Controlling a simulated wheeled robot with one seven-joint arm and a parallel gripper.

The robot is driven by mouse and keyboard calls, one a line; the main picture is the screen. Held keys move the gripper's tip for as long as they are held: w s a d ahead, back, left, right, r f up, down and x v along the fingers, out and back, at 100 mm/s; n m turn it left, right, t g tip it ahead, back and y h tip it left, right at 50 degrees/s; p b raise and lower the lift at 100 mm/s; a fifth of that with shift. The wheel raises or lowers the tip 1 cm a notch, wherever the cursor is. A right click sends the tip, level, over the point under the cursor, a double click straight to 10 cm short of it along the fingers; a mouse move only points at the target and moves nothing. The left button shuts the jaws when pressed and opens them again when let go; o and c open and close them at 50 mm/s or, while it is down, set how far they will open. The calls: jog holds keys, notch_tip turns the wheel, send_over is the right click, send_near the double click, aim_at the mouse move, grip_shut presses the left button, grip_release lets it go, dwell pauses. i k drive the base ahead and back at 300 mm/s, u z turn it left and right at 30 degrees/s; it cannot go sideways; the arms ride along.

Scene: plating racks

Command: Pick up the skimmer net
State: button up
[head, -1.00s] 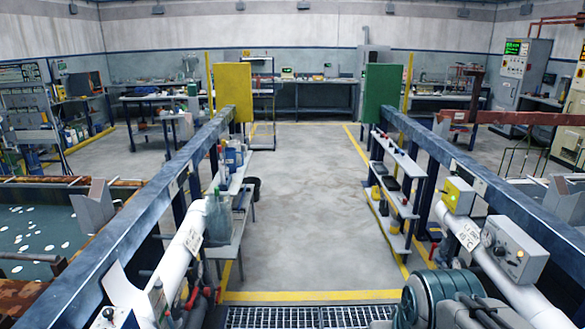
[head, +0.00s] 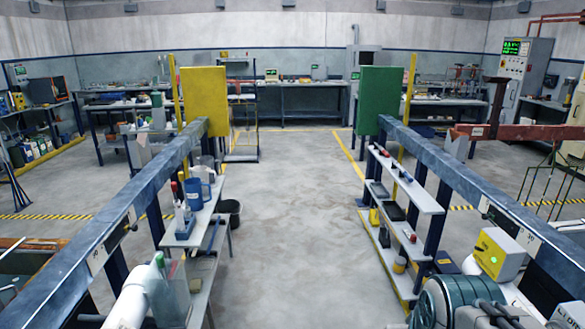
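I cannot pick out a skimmer net for certain in the head view. A thin dark blue, stick-like item (head: 215,236) stands or leans by the left side bench, but it is too small to tell what it is. My gripper is not in view.
A clear grey floor aisle (head: 290,210) runs ahead between two blue rails (head: 150,183) (head: 462,178). The left side bench (head: 212,212) holds a blue jug (head: 194,194) and bottles; a black bucket (head: 231,213) stands beside it. Shelves (head: 405,180) line the right. Yellow (head: 205,100) and green (head: 380,100) panels end the rails.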

aim_at(212, 239)
jog(key=u, duration=0.05)
jog(key=i, duration=1.45)
jog(key=u, duration=0.25)
jog(key=i, duration=1.5)
jog(key=u, duration=0.5)
jog(key=i, duration=1.25)
jog(key=u, duration=0.2)
